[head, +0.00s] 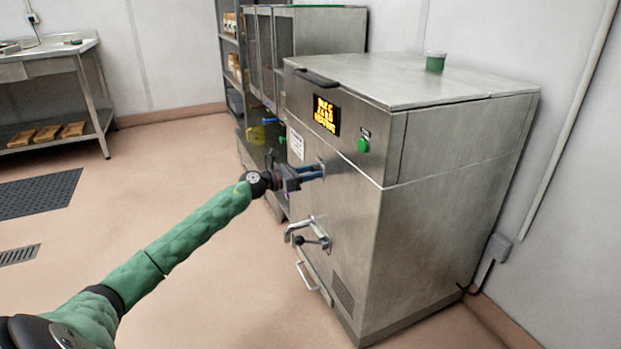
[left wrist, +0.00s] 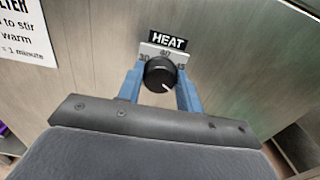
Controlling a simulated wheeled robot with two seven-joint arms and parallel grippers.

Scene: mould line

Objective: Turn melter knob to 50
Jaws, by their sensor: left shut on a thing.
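The melter (head: 445,185) is a big steel cabinet at the right of the head view. Its knob (left wrist: 160,75) is black and round with a white pointer line, under a HEAT label (left wrist: 168,41). The scale plate (left wrist: 166,53) shows 30, 40 and a partly hidden number at right. The pointer aims to the lower right. My left gripper (head: 317,172) reaches the melter's front face; in the left wrist view its blue fingers (left wrist: 160,88) are shut on the knob from both sides. In the head view the knob is hidden by the gripper. My right gripper is out of view.
A display (head: 326,114) with orange text and a green button (head: 363,145) sit above on the melter's front. A tap with a lever (head: 308,236) sticks out below my gripper. The floor at left is open.

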